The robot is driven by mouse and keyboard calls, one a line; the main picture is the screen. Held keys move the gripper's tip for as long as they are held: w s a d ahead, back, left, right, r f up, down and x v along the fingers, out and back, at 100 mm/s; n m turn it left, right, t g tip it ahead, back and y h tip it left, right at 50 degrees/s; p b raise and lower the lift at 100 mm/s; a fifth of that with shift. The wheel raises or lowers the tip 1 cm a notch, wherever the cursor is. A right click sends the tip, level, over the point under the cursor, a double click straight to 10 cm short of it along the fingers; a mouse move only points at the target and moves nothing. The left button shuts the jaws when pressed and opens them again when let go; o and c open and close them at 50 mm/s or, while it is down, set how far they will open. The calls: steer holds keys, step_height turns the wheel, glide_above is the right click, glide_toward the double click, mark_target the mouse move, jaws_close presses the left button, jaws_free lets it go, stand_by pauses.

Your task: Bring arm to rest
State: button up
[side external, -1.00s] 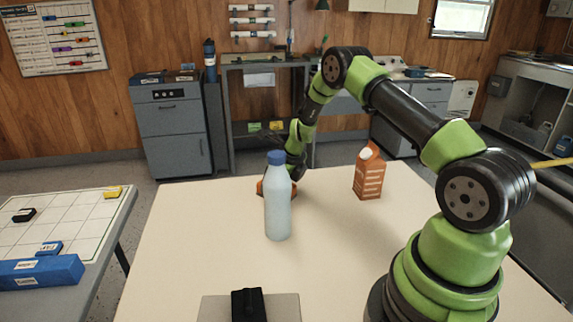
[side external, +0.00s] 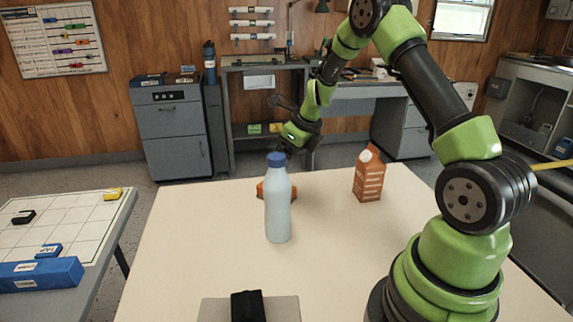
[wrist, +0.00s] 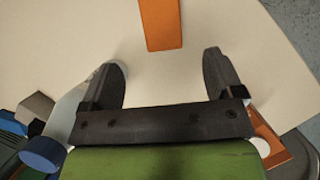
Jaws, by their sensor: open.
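My gripper (wrist: 164,72) is open, with its two dark fingers apart and nothing between them. In the side view my gripper (side external: 288,150) is above the far part of the table, partly hidden behind the bottle's cap. An orange block (wrist: 160,22) lies on the pale table beyond the fingertips in the wrist view. In the side view the orange block (side external: 262,188) is partly hidden behind the bottle. My arm is bent, with its elbow high above the table.
A pale blue bottle (side external: 278,208) with a dark blue cap stands upright on the table (side external: 185,240). An orange-brown carton (side external: 369,175) stands to its right. A black item (side external: 248,304) on a grey plate is at the near edge. The table's left part is clear.

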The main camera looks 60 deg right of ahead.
steer(key=s+a+r+n+t+y, duration=0.1)
steer(key=s+a+r+n, duration=0.2)
steer(key=a+r+n, duration=0.4)
steer(key=s+a+r+n+t, duration=0.1)
steer(key=s+a+r+n, duration=0.1)
steer(key=a+r+n, duration=0.55)
steer(key=s+a+r+n, duration=0.2)
steer(key=s+a+n, duration=0.1)
steer(key=s+n, duration=0.5)
steer(key=s+a+r+n+y, duration=0.1)
steer(key=s+a+r+n, duration=0.1)
steer(key=s+n, duration=0.5)
steer(key=shift+s+a+r+n+t, duration=0.3)
steer(key=shift+s+a+r+n, duration=0.15)
steer(key=shift+n, duration=0.3)
